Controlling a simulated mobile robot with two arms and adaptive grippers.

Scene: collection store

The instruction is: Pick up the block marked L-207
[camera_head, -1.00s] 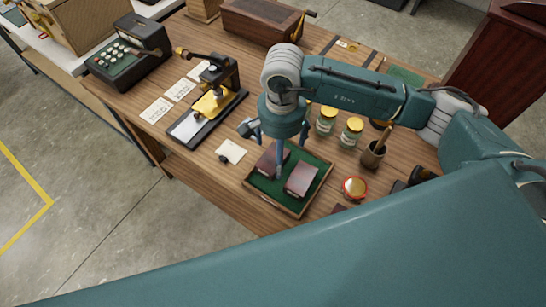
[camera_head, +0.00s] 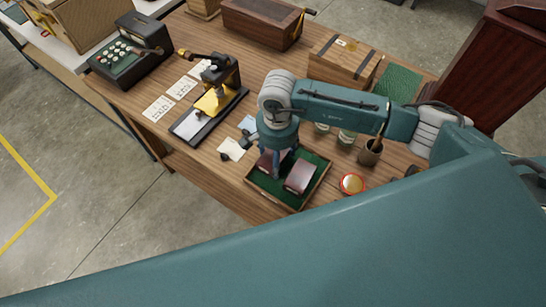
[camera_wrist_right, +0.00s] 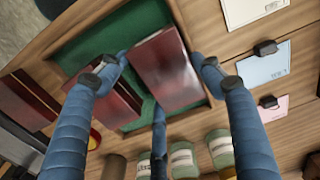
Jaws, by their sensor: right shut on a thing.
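Two dark red blocks sit in a green-lined tray (camera_head: 318,187). My right gripper (camera_head: 277,168) points down over the tray and is shut on the left block (camera_head: 266,160). In the right wrist view this held block (camera_wrist_right: 165,68) lies between my blue fingers, low over the green lining. The other block (camera_head: 300,176) is close beside it on the right and also shows in the right wrist view (camera_wrist_right: 108,100). I cannot read a mark on either block. My left gripper is not in view.
A red-rimmed round tin (camera_head: 352,184), a brush cup (camera_head: 370,153) and jars (camera_head: 346,138) stand right of the tray. A stamping press (camera_head: 215,95) and cards lie left. A third dark red block (camera_wrist_right: 25,100) lies outside the tray in the wrist view.

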